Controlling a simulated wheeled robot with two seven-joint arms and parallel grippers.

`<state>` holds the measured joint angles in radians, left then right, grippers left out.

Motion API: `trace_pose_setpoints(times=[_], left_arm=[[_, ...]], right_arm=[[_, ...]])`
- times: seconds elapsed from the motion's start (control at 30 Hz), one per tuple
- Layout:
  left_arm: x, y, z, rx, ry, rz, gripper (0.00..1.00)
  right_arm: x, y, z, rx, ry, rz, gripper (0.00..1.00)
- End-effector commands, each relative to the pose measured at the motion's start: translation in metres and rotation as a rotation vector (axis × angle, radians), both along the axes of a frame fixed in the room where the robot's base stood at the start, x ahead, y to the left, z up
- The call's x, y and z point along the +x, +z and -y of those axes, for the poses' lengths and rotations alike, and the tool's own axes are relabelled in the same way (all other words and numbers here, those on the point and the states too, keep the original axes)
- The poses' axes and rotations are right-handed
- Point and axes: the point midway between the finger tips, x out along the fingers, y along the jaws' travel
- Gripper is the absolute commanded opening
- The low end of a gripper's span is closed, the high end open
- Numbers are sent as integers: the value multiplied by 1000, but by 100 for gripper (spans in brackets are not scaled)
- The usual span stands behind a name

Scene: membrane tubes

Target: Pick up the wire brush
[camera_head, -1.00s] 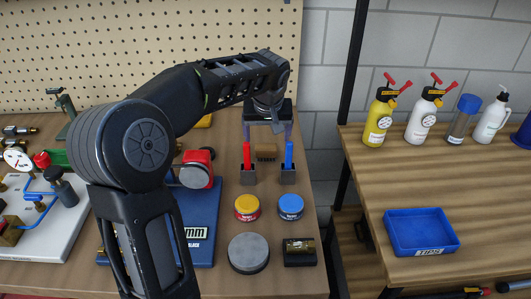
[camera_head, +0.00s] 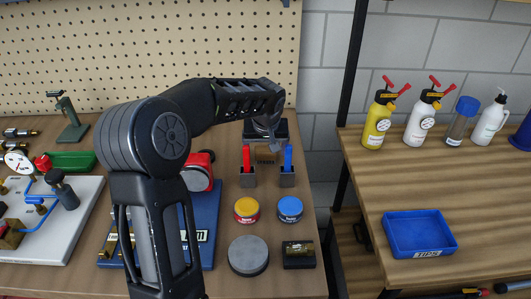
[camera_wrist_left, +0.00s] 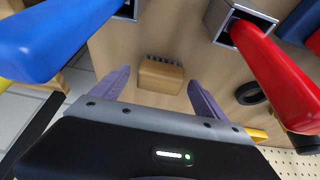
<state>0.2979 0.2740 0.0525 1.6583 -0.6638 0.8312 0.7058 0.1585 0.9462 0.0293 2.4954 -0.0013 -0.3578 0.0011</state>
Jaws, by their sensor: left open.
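The wire brush (camera_head: 265,157) is a small tan wooden block on the workbench, behind the red and blue handled tools. In the left wrist view the brush (camera_wrist_left: 161,76) shows its dark bristles along one edge. My left gripper (camera_head: 265,138) is over the brush in the head view, with its fingers largely hidden there. In the wrist view the left gripper (camera_wrist_left: 158,80) is open, with one purple finger on each side of the brush. Contact cannot be told. My right gripper is not in view.
A red handle (camera_head: 246,157) and a blue handle (camera_head: 288,158) stand in holders close to the brush. Yellow and blue tins (camera_head: 290,208) and a grey round disc (camera_head: 248,256) lie nearer. A pegboard (camera_head: 150,55) rises behind. A gap separates the right-hand table.

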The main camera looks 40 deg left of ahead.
Motion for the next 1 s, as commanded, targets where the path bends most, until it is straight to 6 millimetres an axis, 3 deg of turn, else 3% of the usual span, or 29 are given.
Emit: trace_pose_setpoints(times=[0.13,0.7,1.0], left_arm=[[3,-9,-2,0,0,1,84],[3,-9,-2,0,0,1,84],[3,-9,-2,0,0,1,59]], right_arm=[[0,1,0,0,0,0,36],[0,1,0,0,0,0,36],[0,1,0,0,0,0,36]])
